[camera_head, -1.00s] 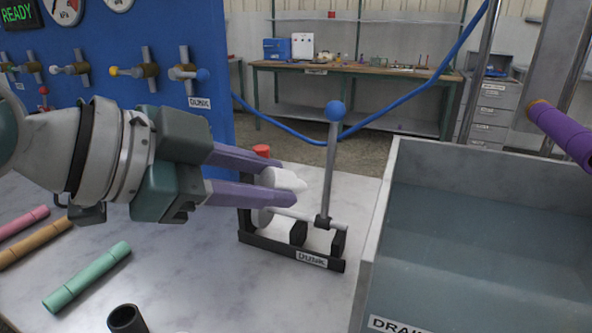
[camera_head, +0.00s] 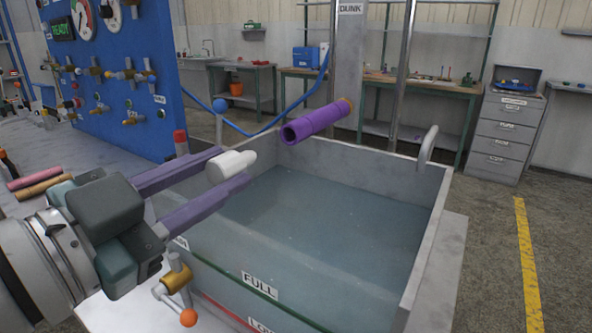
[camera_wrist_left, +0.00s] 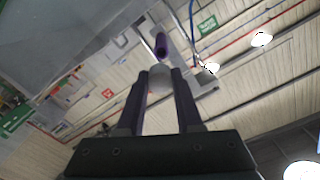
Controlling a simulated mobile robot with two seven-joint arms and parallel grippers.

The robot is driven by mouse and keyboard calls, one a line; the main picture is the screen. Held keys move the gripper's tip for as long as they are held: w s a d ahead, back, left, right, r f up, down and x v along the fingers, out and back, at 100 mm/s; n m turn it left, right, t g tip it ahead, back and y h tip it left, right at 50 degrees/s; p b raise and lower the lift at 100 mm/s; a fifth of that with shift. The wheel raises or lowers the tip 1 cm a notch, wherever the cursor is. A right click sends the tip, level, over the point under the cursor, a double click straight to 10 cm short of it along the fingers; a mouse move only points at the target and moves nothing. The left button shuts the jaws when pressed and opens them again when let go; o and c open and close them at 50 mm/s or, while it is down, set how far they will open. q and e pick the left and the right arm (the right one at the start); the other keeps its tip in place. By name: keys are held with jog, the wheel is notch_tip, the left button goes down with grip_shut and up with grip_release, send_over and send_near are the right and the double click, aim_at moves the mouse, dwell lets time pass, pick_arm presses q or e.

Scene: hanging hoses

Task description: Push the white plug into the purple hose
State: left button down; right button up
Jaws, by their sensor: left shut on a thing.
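The purple hose (camera_head: 318,121) hangs above the far part of the water tank, its open end facing left and toward me. My left gripper (camera_head: 232,173) is shut on the white plug (camera_head: 230,166), which sticks out past the fingertips toward the hose. A gap shows between the plug and the hose mouth. In the left wrist view the plug (camera_wrist_left: 159,79) sits between the fingers (camera_wrist_left: 159,85), and the hose (camera_wrist_left: 161,46) shows just beyond it, also apart. My right gripper is not in view.
The tank (camera_head: 440,215) of water lies below the plug and hose. A curved metal hook (camera_head: 428,148) stands on its far right rim. A blue panel (camera_head: 115,75) with gauges and valves stands at left. An orange-knobbed valve (camera_head: 180,285) is at the tank's near left.

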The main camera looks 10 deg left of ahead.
aim_at(253, 153)
pick_arm(q)
jog(key=shift+s, duration=0.1)
jog(key=shift+a+r+p, duration=0.1)
jog(key=shift+r+p, duration=0.05)
jog(key=shift+p, duration=0.15)
jog(key=shift+b+x, duration=0.35)
jog(key=shift+x, duration=2.65)
jog(key=shift+p, duration=0.35)
jog(key=shift+w, duration=0.45)
jog(key=shift+p, duration=0.3)
jog(key=shift+x, duration=1.35)
dwell(1.3)
jog(key=shift+s, duration=0.1)
